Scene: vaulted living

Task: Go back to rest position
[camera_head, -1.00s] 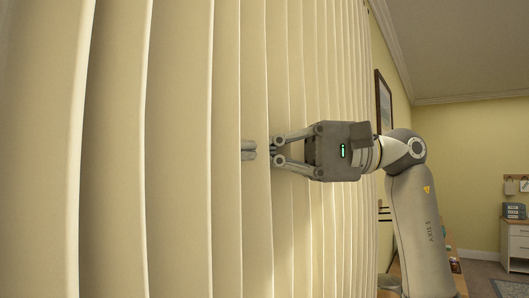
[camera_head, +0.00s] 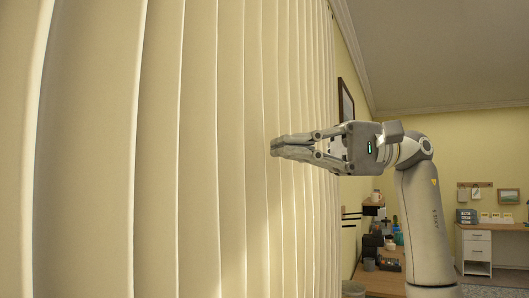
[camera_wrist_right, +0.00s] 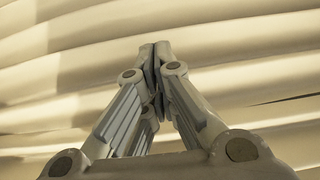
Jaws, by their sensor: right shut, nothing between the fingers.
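My right gripper (camera_head: 275,147) is in the middle of the head view, its arm coming in from the right. Its fingers point left toward cream vertical blinds (camera_head: 160,150). The fingers are together with nothing between them. In the right wrist view the closed fingertips (camera_wrist_right: 155,50) show in front of the blind slats (camera_wrist_right: 240,60). I cannot tell whether the tips touch the slats. My left gripper is not in view.
The blinds fill the left side. Behind my right arm are a wooden desk (camera_head: 376,282) with dark items on it, a white drawer unit (camera_head: 477,247) and a framed picture (camera_head: 345,101) on the wall.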

